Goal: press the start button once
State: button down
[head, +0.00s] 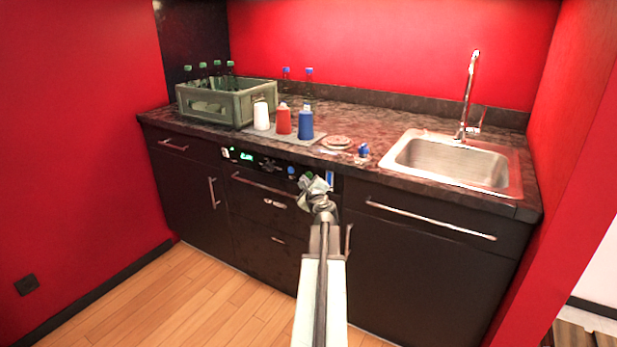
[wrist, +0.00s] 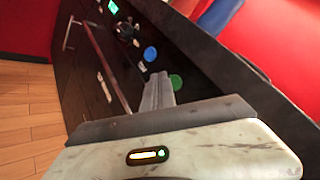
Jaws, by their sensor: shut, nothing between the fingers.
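The dark front panel (head: 257,160) under the counter carries a lit green display (head: 246,156) and a knob (head: 268,164). A round blue button (head: 291,170) shows at its right. In the wrist view I see the blue button (wrist: 150,53) and a round green button (wrist: 176,82). No readable label tells which is the start button. My gripper (head: 317,182) is shut and empty in front of the panel's right end. In the wrist view its fingers (wrist: 159,80) lie just left of the green button; I cannot tell whether they touch it. My gripper hides part of the panel in the head view.
A green crate of bottles (head: 228,102), white (head: 262,115), red (head: 284,120) and blue (head: 306,124) containers stand on the counter above. A sink (head: 450,160) is at the right. Drawer handles (head: 264,183) stick out below the panel. The wooden floor (head: 190,295) is clear.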

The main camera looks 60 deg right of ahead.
jog(key=shift+d, duration=0.15)
jog(key=shift+d, duration=0.3)
dwell(0.3)
jog(key=shift+d, duration=0.4)
dwell(0.4)
jog(key=shift+a, duration=0.85)
jog(key=a, duration=0.5)
dwell(0.4)
jog(key=shift+w, duration=0.1)
dwell(0.5)
